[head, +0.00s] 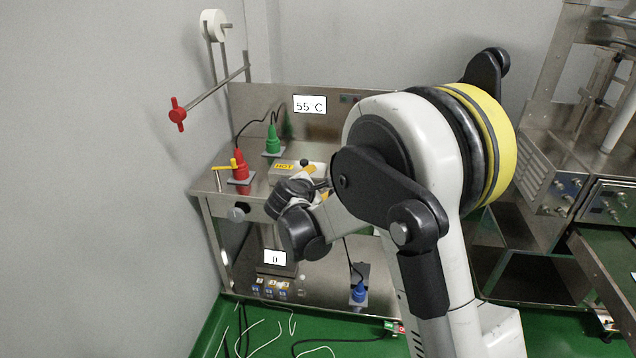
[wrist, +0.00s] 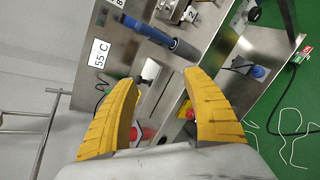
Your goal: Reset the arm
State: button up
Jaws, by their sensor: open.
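My gripper (wrist: 160,85) shows in the wrist view as two yellow ribbed fingers, spread wide apart with nothing held between them. In the head view my arm reaches over the left part of the steel bench (head: 212,184), and my own wrist links largely hide the gripper there. The block labelled HOT (head: 284,166), with a black knob, is just behind the wrist. In the wrist view a black knob (wrist: 143,82) on a metal part lies beyond the gap between the fingers. A red item (wrist: 146,133) is partly hidden by the left finger.
A red cone-shaped piece (head: 239,168) and a green one (head: 272,142) stand on the bench. A blue one (head: 359,292) is on the lower shelf. A red-handled rod (head: 178,114) juts out at left. Loose cables (head: 263,338) lie on the green floor. Another steel machine (head: 580,180) stands right.

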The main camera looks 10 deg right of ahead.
jog(key=s+d+r+m+g+y, duration=0.1)
jog(key=s+d+r+m, duration=0.3)
jog(key=s, duration=0.5)
jog(key=s+d+r+m+g+y, duration=0.15)
jog(key=s+r+m, duration=0.35)
jog(key=s, duration=0.5)
jog(key=s+a+f+m+g+y, duration=0.1)
jog(key=s+f+m+y, duration=0.1)
jog(key=s+m, duration=0.3)
jog(key=s+a+f+m+y, duration=0.1)
jog(key=s+m, duration=0.5)
jog(key=s, duration=0.8)
jog(key=shift+s+a+f+g+y, duration=0.15)
jog(key=shift+a+f+g+y, duration=0.2)
jog(key=shift+a, duration=0.2)
